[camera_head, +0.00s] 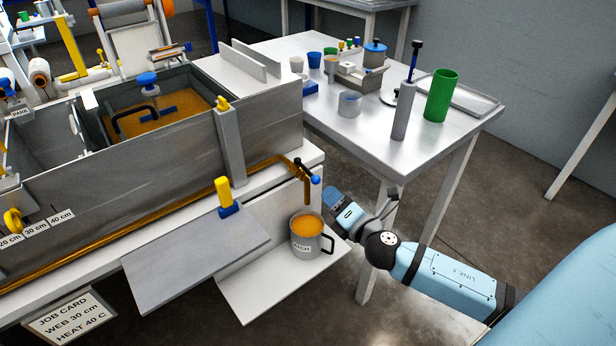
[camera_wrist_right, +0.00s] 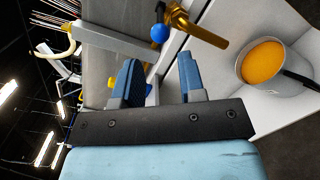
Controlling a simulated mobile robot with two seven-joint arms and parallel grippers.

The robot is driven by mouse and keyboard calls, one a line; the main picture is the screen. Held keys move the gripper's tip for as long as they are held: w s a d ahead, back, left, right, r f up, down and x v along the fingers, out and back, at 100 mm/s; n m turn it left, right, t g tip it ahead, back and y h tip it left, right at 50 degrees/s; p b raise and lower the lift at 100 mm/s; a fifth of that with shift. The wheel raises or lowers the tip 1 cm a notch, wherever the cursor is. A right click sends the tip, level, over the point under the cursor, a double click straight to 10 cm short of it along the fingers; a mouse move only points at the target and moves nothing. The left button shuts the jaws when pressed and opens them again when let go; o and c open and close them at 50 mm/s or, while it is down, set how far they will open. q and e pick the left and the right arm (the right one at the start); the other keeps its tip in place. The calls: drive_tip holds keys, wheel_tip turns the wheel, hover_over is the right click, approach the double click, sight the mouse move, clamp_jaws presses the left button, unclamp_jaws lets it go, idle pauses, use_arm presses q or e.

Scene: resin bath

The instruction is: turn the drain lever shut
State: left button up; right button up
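The drain lever with its blue ball knob (camera_head: 315,180) sits at the end of the brass drain pipe (camera_head: 290,162) at the bath's right corner. In the right wrist view the blue knob (camera_wrist_right: 160,33) and the brass spout (camera_wrist_right: 195,25) lie beyond my fingertips. My right gripper (camera_head: 338,200) is just right of and below the knob, apart from it. Its two blue fingers (camera_wrist_right: 160,75) stand apart with nothing between them. A grey mug (camera_head: 306,245) of orange resin stands on the white shelf below the spout. My left gripper is not in view.
The resin bath (camera_head: 170,165) fills the left side. A metal table (camera_head: 385,120) with a green cylinder (camera_head: 441,95), a grey bottle and several cups stands behind my right arm. A grey plate (camera_head: 195,255) lies left of the mug.

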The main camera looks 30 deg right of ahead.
sight(318, 183)
drive_tip(key=w, duration=0.9)
drive_tip(key=shift+w, duration=0.35)
clamp_jaws()
